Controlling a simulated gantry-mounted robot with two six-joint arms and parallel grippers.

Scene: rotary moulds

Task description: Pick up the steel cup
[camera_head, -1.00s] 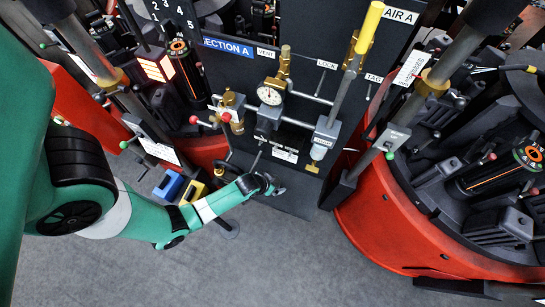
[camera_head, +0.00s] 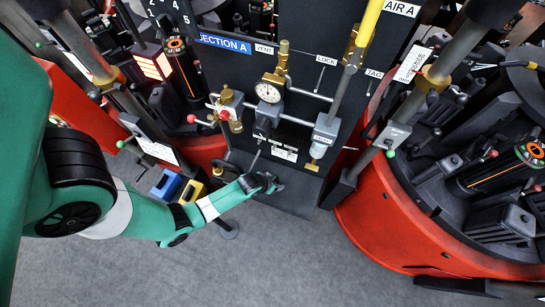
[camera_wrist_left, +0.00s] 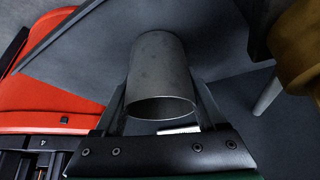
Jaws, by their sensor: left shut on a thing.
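The steel cup (camera_wrist_left: 160,75) is a plain grey metal cylinder in the middle of the left wrist view, its open rim toward the camera. My left gripper (camera_wrist_left: 161,98) has one finger on each side of the cup and is shut on it. In the head view the left gripper (camera_head: 265,184) is low in front of the dark panel, over its dark base plate. I cannot make out the cup there. My right gripper is not in view.
A dark panel (camera_head: 232,75) with a pressure gauge (camera_head: 268,92), valves and pipes stands just beyond the gripper. A red rotary base (camera_head: 375,225) lies to the right. Blue (camera_head: 167,186) and yellow (camera_head: 191,191) blocks are beside my forearm. Grey floor is open in front.

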